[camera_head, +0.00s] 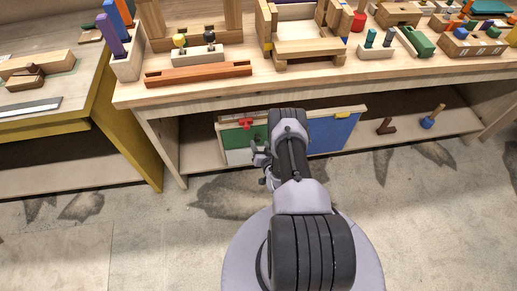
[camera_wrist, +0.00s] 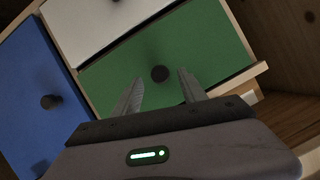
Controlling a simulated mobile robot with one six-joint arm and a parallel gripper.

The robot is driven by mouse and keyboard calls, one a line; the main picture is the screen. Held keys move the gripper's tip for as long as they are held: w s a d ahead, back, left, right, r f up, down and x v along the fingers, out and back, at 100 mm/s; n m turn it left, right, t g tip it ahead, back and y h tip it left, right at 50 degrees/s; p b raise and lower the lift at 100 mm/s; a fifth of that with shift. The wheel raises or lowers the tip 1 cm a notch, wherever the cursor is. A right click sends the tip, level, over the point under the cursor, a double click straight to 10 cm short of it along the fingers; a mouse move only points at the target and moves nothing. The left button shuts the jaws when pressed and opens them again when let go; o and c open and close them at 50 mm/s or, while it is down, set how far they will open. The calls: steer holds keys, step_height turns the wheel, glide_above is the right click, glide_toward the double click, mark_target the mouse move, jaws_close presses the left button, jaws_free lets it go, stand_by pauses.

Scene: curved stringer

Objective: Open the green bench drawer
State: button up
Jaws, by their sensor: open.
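The green drawer (camera_head: 230,138) is the upper left front of a small cabinet under the wooden bench. In the wrist view its green front (camera_wrist: 205,50) fills the middle and looks about flush with the frame. Its dark round knob (camera_wrist: 160,74) shows between my two fingertips. My gripper (camera_wrist: 161,76) is open, one finger on each side of the knob in the picture. I see no finger touching the knob, and the depth between them is hard to tell. In the head view my arm hides part of the drawer and its knob.
A white drawer (camera_head: 240,157) lies below the green one, and a blue door or drawer (camera_head: 333,131) is to the right. The bench top (camera_head: 200,91) overhangs. The floor in front is clear.

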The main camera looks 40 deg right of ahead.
steer(key=shift+b+x, duration=0.35)
steer(key=shift+x, duration=0.55)
steer(key=shift+w+d+f, duration=0.15)
steer(key=shift+w+d, duration=0.05)
steer(key=shift+w, duration=0.3)
steer(key=shift+c, duration=0.2)
jaws_close()
steer(key=shift+s, duration=0.1)
